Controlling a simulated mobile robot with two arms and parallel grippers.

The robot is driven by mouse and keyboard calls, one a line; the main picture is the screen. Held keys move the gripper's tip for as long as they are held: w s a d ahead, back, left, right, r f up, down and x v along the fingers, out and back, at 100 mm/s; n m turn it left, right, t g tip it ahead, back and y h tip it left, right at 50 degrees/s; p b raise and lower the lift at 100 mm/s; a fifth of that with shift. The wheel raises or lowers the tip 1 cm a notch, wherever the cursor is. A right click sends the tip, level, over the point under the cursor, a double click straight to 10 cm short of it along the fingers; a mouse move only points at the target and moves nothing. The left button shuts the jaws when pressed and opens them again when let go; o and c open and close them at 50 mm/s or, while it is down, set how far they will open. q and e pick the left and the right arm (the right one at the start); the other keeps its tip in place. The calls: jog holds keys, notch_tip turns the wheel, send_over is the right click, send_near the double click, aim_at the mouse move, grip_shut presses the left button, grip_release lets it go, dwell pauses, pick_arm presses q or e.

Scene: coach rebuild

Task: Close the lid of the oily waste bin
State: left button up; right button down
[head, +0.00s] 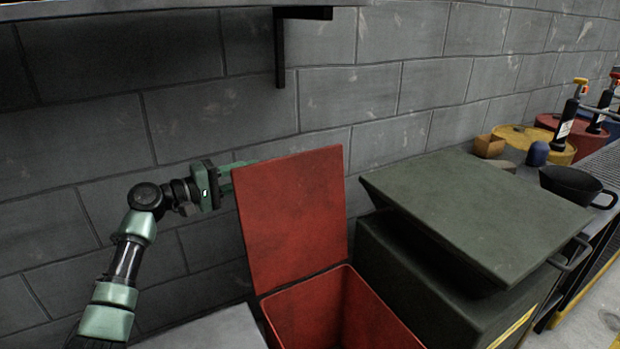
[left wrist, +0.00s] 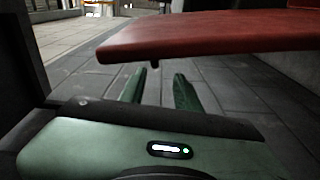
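The red bin has an open body (head: 340,310) and a red lid (head: 292,215) that stands raised, nearly upright, along its back edge near the wall. The lid also shows as a red slab across the top of the left wrist view (left wrist: 210,35). My left gripper (head: 232,170) is at the lid's upper left edge, with its fingers reaching behind the lid on the wall side. In the left wrist view its two green fingers (left wrist: 160,80) are apart with nothing between them. I cannot tell whether they touch the lid. My right gripper is in neither view.
A grey-green bin (head: 475,210) with a sloping lid stands right of the red bin. A grey block wall (head: 390,90) runs behind. A shelf bracket (head: 280,50) hangs above. A dark pan (head: 572,185) and cans are at far right.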

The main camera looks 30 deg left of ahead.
aim_at(281, 166)
pick_arm(q)
jog(key=shift+g+h, duration=0.3)
jog(key=shift+h, duration=0.4)
jog(key=x, duration=0.8)
jog(key=shift+d+r, duration=0.4)
jog(key=c, duration=0.7)
jog(key=shift+s, duration=0.1)
grip_shut()
jog(key=shift+d+f, duration=0.1)
jog(key=shift+f, duration=0.05)
